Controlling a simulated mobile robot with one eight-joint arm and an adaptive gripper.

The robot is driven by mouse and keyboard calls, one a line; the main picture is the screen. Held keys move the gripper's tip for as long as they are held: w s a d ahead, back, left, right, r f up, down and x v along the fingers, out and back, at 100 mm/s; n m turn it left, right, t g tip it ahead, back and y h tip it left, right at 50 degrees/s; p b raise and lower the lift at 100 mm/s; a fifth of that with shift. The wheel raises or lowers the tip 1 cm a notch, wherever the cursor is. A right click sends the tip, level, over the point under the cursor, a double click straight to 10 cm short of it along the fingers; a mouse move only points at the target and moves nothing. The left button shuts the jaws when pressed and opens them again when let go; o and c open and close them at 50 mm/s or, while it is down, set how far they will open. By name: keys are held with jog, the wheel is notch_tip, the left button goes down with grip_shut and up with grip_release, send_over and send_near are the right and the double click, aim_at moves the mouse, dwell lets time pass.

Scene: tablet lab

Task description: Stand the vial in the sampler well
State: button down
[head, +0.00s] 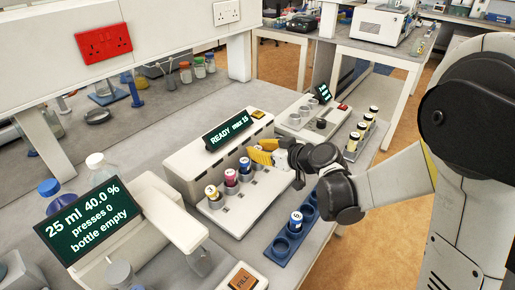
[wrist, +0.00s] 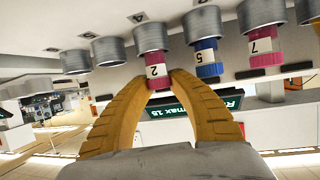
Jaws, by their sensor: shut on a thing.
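My gripper (head: 262,155) reaches over the sampler (head: 238,220), a white block with a row of round wells. In the wrist view, where things look upside down, its two yellow fingers (wrist: 170,82) are closed on a crimson vial (wrist: 155,71) labelled 2. This vial's lower part is inside a grey metal well collar (wrist: 150,37), and it looks upright. Next to it stand a blue vial (wrist: 207,62) labelled 5 and a pink-red vial (wrist: 262,45) labelled 7, each in a collar. Two collars (wrist: 108,50) on the other side look empty. The gripper partly hides the far wells in the head view.
A blue rack (head: 283,252) with one blue-labelled vial (head: 296,220) stands in front of the sampler. The sampler display (head: 228,130) reads "READY max 15". A dispenser (head: 165,210) stands at left. Several dark-capped vials (head: 353,142) stand on the far right.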

jog(key=shift+f, duration=0.25)
jog(key=c, duration=1.1)
grip_release()
jog(key=shift+c, duration=0.2)
jog(key=shift+s+d, duration=0.1)
jog(key=v, duration=1.1)
jog(key=shift+s+d+r, duration=0.25)
